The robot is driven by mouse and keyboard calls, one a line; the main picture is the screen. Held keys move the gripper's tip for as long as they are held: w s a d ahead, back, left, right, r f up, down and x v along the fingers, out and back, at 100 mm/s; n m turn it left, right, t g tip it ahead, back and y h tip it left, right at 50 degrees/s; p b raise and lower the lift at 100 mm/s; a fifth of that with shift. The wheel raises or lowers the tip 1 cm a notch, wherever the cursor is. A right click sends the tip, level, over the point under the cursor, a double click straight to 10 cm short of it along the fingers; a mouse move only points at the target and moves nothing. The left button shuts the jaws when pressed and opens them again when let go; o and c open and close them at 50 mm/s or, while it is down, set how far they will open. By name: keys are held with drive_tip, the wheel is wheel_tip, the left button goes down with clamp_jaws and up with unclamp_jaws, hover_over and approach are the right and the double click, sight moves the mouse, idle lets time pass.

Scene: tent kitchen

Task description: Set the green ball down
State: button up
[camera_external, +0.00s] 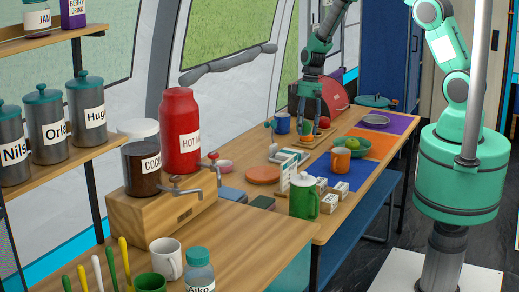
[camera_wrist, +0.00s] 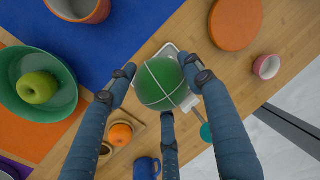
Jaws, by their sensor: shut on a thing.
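The green ball (camera_wrist: 162,84) with white lines sits between the fingers of my gripper (camera_wrist: 165,88) in the wrist view. The fingers are shut on it. In the outside view my gripper (camera_external: 308,122) points down over the far part of the table, and a little green of the ball (camera_external: 308,127) shows between its fingers. In the wrist view a pale flat thing (camera_wrist: 188,104) lies partly hidden behind the ball. I cannot tell how high the ball is above it.
A green bowl (camera_wrist: 60,88) holds a green apple (camera_wrist: 37,87). A board with an orange fruit (camera_wrist: 121,134), a blue mug (camera_wrist: 146,169), an orange disc (camera_wrist: 236,22), a pink bowl (camera_wrist: 266,66) and an orange cup (camera_wrist: 78,8) surround the gripper. The blue mat (camera_wrist: 135,25) has bare room.

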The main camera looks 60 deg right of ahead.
drive_tip(key=s+d+f+m+t, duration=0.1)
drive_tip(key=s+d+m, duration=0.1)
drive_tip(key=d+m, duration=0.3)
drive_tip(key=s+d+f+m+h, duration=0.1)
drive_tip(key=s+d+f+m, duration=0.1)
drive_tip(key=d+m, duration=0.3)
drive_tip(key=s+d+f+m+t+h+p, duration=0.1)
drive_tip(key=s+d+m, duration=0.2)
drive_tip(key=d, duration=0.9)
drive_tip(key=shift+d+f+m+t, duration=0.1)
drive_tip(key=shift+m+t, duration=0.05)
drive_tip(key=shift+m, duration=0.6)
drive_tip(key=shift+f+m+t, duration=0.1)
drive_tip(key=shift+m+t, duration=0.05)
drive_tip(key=shift+m, duration=0.6)
drive_tip(key=shift+w, duration=0.1)
drive_tip(key=w+d, duration=0.2)
drive_tip(key=w, duration=0.2)
drive_tip(key=w+d+f, duration=0.1)
drive_tip(key=w+d, duration=0.1)
drive_tip(key=w, duration=0.3)
drive_tip(key=w+d, duration=0.3)
drive_tip(key=w, duration=0.2)
drive_tip(key=shift+w+f, duration=0.15)
drive_tip(key=shift+f, duration=0.1)
drive_tip(key=shift+c, duration=0.2)
